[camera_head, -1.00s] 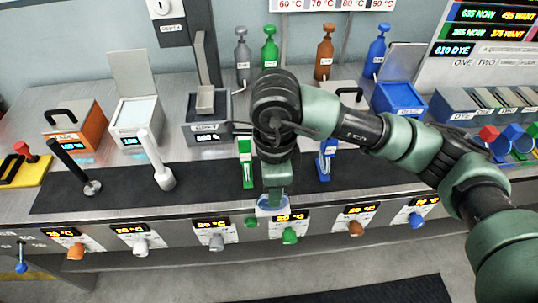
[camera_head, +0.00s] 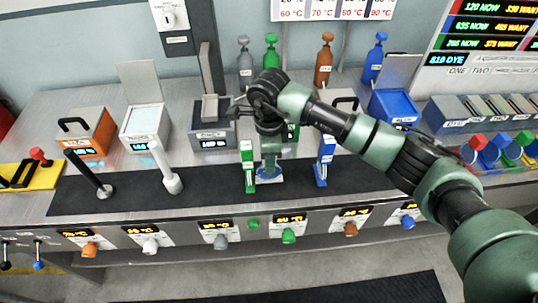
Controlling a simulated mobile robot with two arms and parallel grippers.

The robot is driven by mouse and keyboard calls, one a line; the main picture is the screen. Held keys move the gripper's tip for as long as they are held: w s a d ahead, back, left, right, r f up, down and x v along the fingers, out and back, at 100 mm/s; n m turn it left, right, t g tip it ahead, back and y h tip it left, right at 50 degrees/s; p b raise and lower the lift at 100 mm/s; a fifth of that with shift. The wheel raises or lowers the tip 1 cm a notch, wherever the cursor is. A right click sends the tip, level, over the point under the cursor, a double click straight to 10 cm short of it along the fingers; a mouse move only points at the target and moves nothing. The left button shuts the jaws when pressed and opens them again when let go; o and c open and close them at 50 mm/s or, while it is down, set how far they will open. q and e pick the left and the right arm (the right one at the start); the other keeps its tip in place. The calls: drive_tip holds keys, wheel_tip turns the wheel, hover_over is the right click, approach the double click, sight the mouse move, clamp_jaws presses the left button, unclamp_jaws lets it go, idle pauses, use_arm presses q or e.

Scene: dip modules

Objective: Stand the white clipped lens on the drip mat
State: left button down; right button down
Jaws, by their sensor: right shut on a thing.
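My right gripper (camera_head: 269,172) points down over the black drip mat (camera_head: 215,188), between a green upright clip-like piece and a blue one. It is shut on a pale bluish, see-through lens (camera_head: 270,179) whose rim shows around the fingertips. The gripper hides most of the lens, and I cannot make out its white clip. The lens is low at the mat; I cannot tell whether it touches it. My left gripper is not in view.
The green piece (camera_head: 248,167) and the blue piece (camera_head: 322,160) stand close on either side. A white-handled tool (camera_head: 165,168) and a black-handled tool (camera_head: 90,173) stand farther left on the mat. Dye baths line the back.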

drive_tip(key=shift+f, duration=0.1)
drive_tip(key=shift+f+b, duration=0.15)
drive_tip(key=shift+b, duration=0.2)
drive_tip(key=c, duration=1.1)
unclamp_jaws()
drive_tip(key=shift+r+p, duration=0.25)
drive_tip(key=shift+p, duration=0.05)
drive_tip(key=shift+r, duration=0.3)
wheel_tip(320, 180, up, 11)
drive_tip(key=b, duration=0.3)
drive_tip(key=shift+r, duration=0.2)
